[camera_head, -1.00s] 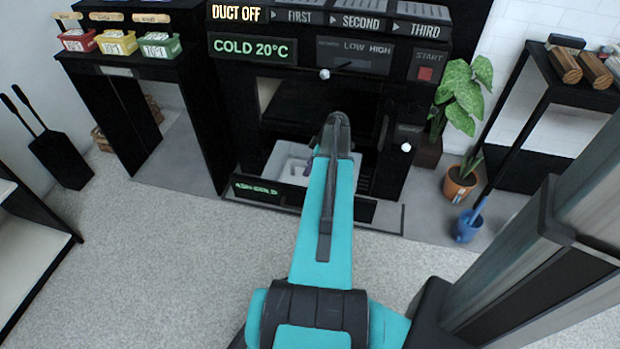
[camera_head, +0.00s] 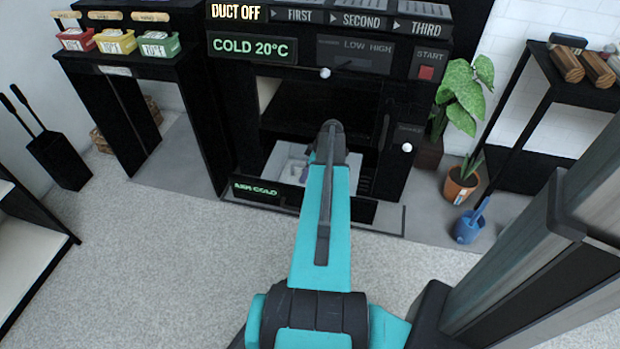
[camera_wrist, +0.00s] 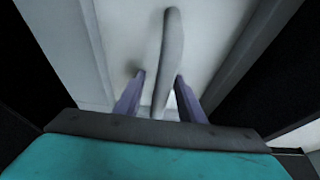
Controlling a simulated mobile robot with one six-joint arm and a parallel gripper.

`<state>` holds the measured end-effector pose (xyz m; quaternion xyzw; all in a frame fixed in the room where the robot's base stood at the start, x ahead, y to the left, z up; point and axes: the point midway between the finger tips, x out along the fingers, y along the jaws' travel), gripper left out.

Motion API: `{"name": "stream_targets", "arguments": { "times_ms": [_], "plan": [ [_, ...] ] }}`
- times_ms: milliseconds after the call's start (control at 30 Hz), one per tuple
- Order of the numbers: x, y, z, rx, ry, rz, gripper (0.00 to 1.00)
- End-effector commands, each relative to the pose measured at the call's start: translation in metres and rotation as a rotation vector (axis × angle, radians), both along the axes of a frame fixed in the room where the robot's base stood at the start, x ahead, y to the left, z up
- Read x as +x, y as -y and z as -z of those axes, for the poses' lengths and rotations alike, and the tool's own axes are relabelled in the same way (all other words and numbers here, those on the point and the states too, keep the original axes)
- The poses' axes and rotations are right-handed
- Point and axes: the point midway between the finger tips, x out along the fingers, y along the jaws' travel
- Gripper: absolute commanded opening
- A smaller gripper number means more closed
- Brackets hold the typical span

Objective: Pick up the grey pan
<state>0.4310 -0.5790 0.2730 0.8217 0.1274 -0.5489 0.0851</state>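The grey pan (camera_head: 287,160) is a light grey tray low in the open black unit, behind the panel lettered "ASH COLD" (camera_head: 262,190). My arm hides its right part in the head view. In the wrist view, a pale grey surface (camera_wrist: 125,35), seemingly the pan, fills the middle, with a slim grey handle (camera_wrist: 171,45) running down it. My gripper (camera_wrist: 160,76) has its two purple fingers apart, one on each side of the handle. Gaps show between the fingers and the handle. The fingers cannot be made out clearly in the head view.
Dark walls flank the pan on both sides in the wrist view. The black unit (camera_head: 225,120) stands around the opening. A potted plant (camera_head: 461,184) and blue bucket (camera_head: 468,228) stand to its right. The carpet (camera_head: 170,250) in front is clear.

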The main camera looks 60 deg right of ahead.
Motion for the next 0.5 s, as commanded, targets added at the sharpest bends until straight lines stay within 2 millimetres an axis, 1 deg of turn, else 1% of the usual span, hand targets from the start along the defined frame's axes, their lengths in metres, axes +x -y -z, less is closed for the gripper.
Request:
{"name": "stream_targets", "arguments": {
  "times_ms": [500],
  "plan": [
    [-0.0002, 0.0003, 0.0038, 0.0, 0.0, 0.0, 0.36]
  ]
}}
